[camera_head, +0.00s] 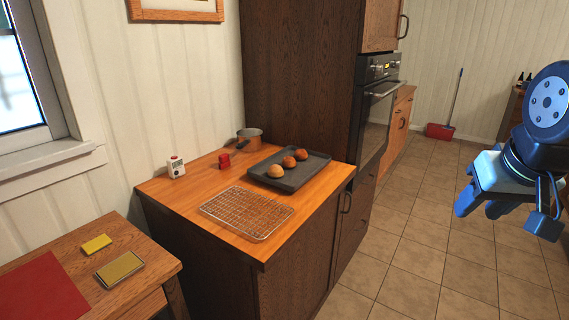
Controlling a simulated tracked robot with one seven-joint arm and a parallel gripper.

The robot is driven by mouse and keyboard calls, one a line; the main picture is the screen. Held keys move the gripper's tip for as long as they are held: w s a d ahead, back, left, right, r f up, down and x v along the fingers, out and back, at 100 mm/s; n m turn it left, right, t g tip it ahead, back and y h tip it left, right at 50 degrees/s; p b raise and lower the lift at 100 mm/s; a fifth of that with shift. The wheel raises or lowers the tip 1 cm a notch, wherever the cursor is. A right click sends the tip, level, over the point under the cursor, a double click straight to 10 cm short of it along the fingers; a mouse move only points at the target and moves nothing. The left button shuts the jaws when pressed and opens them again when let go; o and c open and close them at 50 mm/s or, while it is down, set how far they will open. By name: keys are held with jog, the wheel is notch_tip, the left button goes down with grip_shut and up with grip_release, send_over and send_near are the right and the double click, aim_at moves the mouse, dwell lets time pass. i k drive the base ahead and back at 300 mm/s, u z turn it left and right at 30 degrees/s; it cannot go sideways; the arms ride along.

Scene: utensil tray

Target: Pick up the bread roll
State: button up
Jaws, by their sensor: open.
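My gripper (478,212) is at the right of the view, over the tiled floor and well apart from the counter and the rolls. Its blue jaws point down and are open, with nothing seen between them.
A wire cooling rack (247,212) lies in front of the tray. A small pot (250,138), a red item (224,161) and a white timer (176,167) stand at the back. A tall dark cabinet (300,75) rises behind the counter. A lower table (140,243) is at left.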

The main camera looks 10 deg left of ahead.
aim_at(288, 162)
jog(key=i, duration=0.9)
jog(key=z, duration=0.05)
